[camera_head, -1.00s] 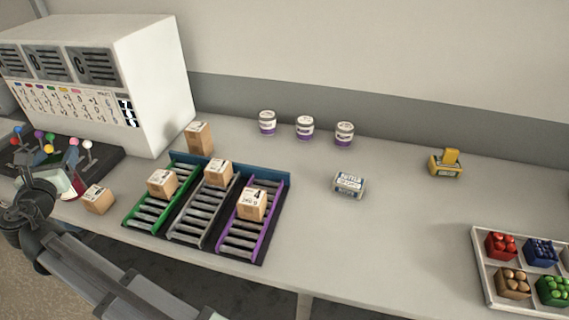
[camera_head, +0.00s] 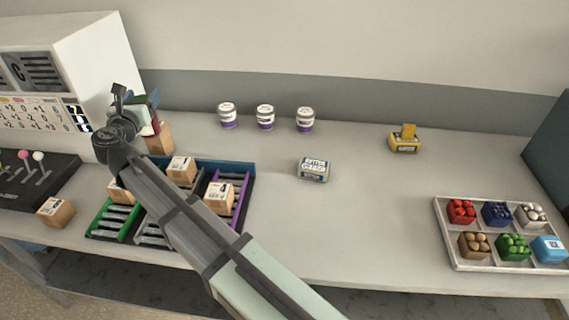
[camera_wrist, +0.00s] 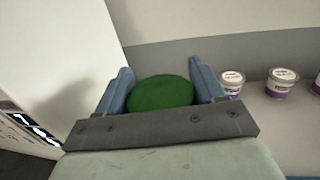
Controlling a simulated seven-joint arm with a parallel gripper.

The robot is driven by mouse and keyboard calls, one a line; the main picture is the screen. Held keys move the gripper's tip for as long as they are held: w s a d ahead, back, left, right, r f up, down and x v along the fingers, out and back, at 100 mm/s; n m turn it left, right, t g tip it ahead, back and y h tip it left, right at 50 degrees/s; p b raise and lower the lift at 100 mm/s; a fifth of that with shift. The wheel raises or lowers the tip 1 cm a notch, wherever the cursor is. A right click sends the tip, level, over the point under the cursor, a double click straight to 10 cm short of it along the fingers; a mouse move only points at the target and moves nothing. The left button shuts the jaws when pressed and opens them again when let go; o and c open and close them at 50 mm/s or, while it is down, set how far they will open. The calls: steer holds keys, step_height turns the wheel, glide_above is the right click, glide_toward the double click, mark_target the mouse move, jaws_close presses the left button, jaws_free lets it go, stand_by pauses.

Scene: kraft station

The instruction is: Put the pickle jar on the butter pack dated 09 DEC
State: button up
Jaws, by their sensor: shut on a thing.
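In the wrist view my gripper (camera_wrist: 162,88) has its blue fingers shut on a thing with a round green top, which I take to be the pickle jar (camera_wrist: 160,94). Only its top shows there; its body is hidden. In the head view my gripper (camera_head: 145,108) is raised at the left, in front of the white cabinet and above the back of the lanes. The butter pack (camera_head: 313,169), a small pale block with a blue-and-white label, lies in the middle of the table, well right of my gripper. I cannot read its date.
Three white-and-purple tubs (camera_head: 265,117) stand along the back. Cardboard boxes sit on and around the coloured roller lanes (camera_head: 242,205). A yellow item (camera_head: 405,143) is at the back right, a produce tray (camera_head: 445,235) at the front right. The table around the butter pack is clear.

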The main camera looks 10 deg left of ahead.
steer(key=w+d+r+m+h, duration=0.15)
steer(key=w+d, duration=0.25)
steer(key=d, duration=0.4)
steer(key=w+d+m+h, duration=0.1)
steer(key=w+d+h, duration=0.1)
steer(key=w+d, duration=0.4)
steer(key=d+m+g+h, duration=0.1)
steer(key=d+m+h, duration=0.45)
steer(key=d, duration=1.95)
steer(key=s+d+f+m+g+h, duration=0.2)
steer(key=s+d+m+g+h, duration=0.15)
steer(key=s+d+h, duration=0.45)
step_height(320, 180, down, 9)
steer(key=d+y, duration=0.1)
steer(key=shift+n, duration=0.35)
steer(key=shift+w+d+f+g, duration=0.1)
steer(key=shift+f+g, duration=0.05)
steer(key=shift+g, duration=0.1)
steer(key=o, duration=1.4)
steer(key=shift+f, duration=0.1)
steer(key=shift+o, duration=0.2)
